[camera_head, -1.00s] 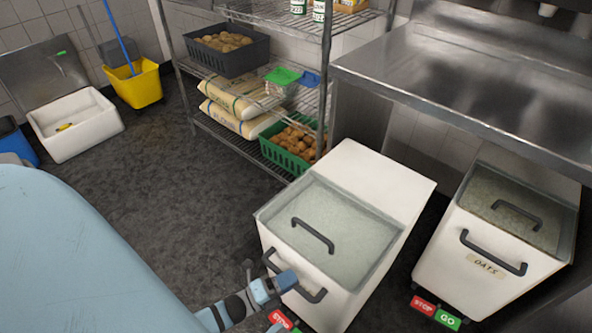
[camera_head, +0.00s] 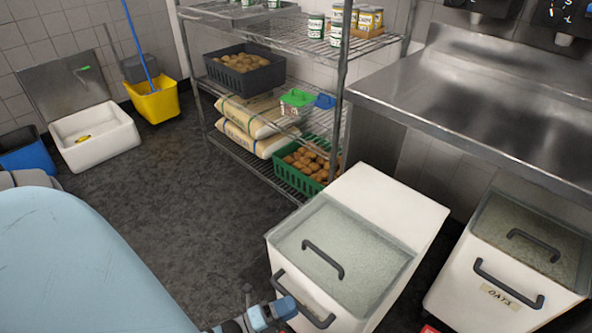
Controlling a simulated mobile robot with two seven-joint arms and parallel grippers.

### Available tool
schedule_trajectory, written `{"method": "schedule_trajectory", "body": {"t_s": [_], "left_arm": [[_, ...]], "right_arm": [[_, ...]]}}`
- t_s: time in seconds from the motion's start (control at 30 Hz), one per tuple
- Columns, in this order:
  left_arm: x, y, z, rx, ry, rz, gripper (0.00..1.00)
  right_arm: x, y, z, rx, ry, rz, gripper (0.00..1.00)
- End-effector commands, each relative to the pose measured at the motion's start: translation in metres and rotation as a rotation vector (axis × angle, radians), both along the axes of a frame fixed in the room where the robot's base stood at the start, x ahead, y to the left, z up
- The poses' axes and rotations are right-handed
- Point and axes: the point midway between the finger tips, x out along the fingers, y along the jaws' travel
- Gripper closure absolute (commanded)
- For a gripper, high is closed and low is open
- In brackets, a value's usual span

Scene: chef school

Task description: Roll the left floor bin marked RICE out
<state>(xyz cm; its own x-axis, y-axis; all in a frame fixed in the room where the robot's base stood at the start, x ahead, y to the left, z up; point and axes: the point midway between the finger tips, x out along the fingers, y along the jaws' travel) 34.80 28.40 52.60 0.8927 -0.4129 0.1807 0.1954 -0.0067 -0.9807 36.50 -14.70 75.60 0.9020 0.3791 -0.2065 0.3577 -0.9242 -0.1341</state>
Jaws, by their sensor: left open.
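The left floor bin (camera_head: 283,261) is a white box with a clear lid (camera_head: 345,255) and a dark lid handle (camera_head: 322,258). It stands partly out from under the steel counter, beside the shelf. A dark bar handle (camera_head: 318,318) runs across its front. My left gripper (camera_head: 282,308) is open at the left part of this front handle, close to the bin's front face. I cannot tell whether the fingers are around the bar or only beside it. No RICE label shows; the lower front is cut off by the frame. My right gripper is out of view.
A second white bin (camera_head: 470,300) marked OATS stands to the right under the counter (camera_head: 470,110). A wire shelf (camera_head: 262,165) with crates and sacks stands behind. Dark floor (camera_head: 180,195) is clear to the left. A yellow mop bucket (camera_head: 153,102) and white floor sink (camera_head: 95,137) are farther back.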

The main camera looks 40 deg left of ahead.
Motion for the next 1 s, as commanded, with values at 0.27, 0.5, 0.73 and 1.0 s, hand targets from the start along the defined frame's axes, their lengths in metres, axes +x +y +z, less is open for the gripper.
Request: {"method": "schedule_trajectory", "body": {"t_s": [0.27,0.5,0.73,1.0], "left_arm": [[-0.059,0.027,-0.011,0.001,0.004,0.001,0.56],[-0.093,0.043,-0.018,-0.001,0.001,0.001,0.56],[-0.101,0.047,-0.020,0.000,0.000,0.001,0.56],[-0.101,0.047,-0.020,0.000,0.000,0.001,0.56]], "right_arm": [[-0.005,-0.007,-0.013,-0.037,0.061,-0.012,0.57],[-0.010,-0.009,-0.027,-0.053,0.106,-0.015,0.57],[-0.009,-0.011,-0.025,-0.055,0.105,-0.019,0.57],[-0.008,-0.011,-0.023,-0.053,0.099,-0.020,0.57]]}}
